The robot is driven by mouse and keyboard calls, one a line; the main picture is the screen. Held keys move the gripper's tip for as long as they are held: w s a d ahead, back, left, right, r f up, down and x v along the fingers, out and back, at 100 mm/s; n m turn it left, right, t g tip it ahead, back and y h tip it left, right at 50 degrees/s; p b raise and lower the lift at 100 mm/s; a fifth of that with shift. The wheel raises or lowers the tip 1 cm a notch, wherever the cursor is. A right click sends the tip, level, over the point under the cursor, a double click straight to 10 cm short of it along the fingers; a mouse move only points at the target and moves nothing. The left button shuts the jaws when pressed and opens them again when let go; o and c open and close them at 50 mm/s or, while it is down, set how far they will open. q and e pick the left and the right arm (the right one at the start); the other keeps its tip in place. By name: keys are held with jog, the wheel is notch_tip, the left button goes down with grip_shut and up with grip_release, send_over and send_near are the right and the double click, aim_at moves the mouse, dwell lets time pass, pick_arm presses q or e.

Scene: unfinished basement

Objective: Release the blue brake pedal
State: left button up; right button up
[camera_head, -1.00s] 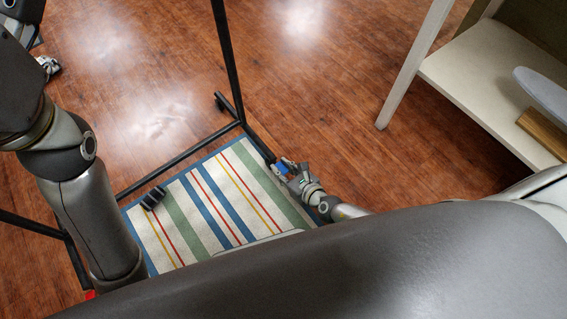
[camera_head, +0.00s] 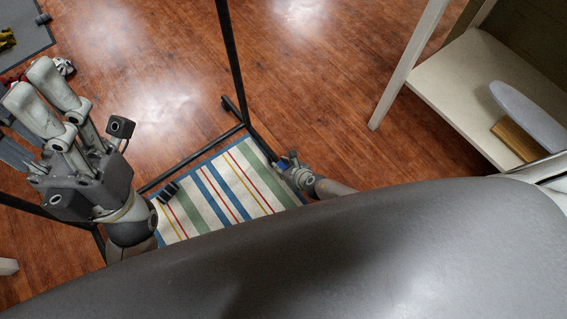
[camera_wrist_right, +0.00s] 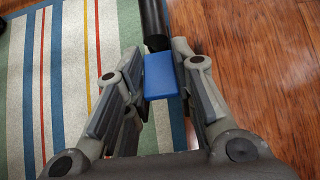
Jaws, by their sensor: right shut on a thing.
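The blue brake pedal (camera_wrist_right: 161,76) is at the lower end of a black post in the right wrist view. In the head view it is a small blue spot (camera_head: 282,163) at the rack's near right corner. My right gripper (camera_head: 289,164) is there, low above the mat's edge. In the right wrist view its fingers (camera_wrist_right: 160,70) lie on both sides of the pedal and are shut on it. The fingertips' exact contact is partly hidden. My left gripper (camera_head: 30,82) is raised at the left of the head view, fingers apart, empty.
A black rack frame (camera_head: 232,60) stands on the wooden floor. A striped mat (camera_head: 222,190) lies under it, with a black caster (camera_head: 168,191) at its left edge. A white shelf (camera_head: 450,95) holding an ironing-board-like grey piece (camera_head: 528,115) is at the right. Floor between is clear.

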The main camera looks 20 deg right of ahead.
jog(key=shift+r+p, duration=0.1)
jog(key=shift+p, duration=0.2)
dwell(0.4)
jog(key=o, duration=1)
